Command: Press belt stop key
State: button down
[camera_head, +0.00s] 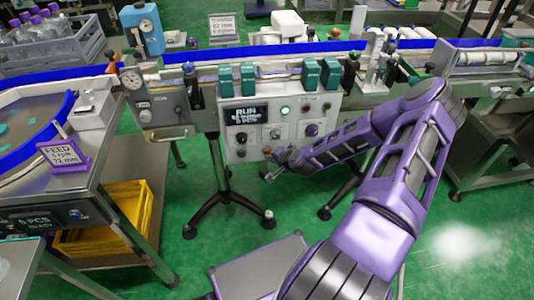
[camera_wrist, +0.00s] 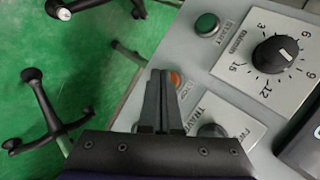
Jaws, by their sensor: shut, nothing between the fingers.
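The control panel (camera_head: 262,150) faces me below the belt, with a lit display reading RUN. In the wrist view an orange-red key (camera_wrist: 176,79) shows on the panel; its label is partly covered and hard to read. A green key (camera_wrist: 206,24) marked START sits farther up the same panel. My gripper (camera_wrist: 160,75) is shut and empty, its fingertips just left of the orange-red key in the picture and partly overlapping it. I cannot tell whether they touch it.
A black numbered dial (camera_wrist: 275,54) and another dark knob (camera_wrist: 212,130) stand out from the panel near my fingers. A black-legged stand (camera_head: 225,195) is below the panel. The feed table (camera_head: 95,165) with a yellow crate (camera_head: 133,207) is at the left. Green floor is open between.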

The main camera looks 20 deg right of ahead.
jog(key=shift+w+d, duration=0.15)
jog(key=shift+w, duration=0.25)
dwell(0.7)
jog(key=shift+s, duration=0.1)
jog(key=shift+s+a, duration=0.25)
jog(key=shift+s, duration=0.45)
jog(key=s, duration=0.2)
jog(key=s+a, duration=0.1)
jog(key=s, duration=0.1)
jog(key=shift+s+a+p, duration=0.2)
jog(key=shift+s+p, duration=0.1)
jog(key=shift+s, duration=0.1)
dwell(0.7)
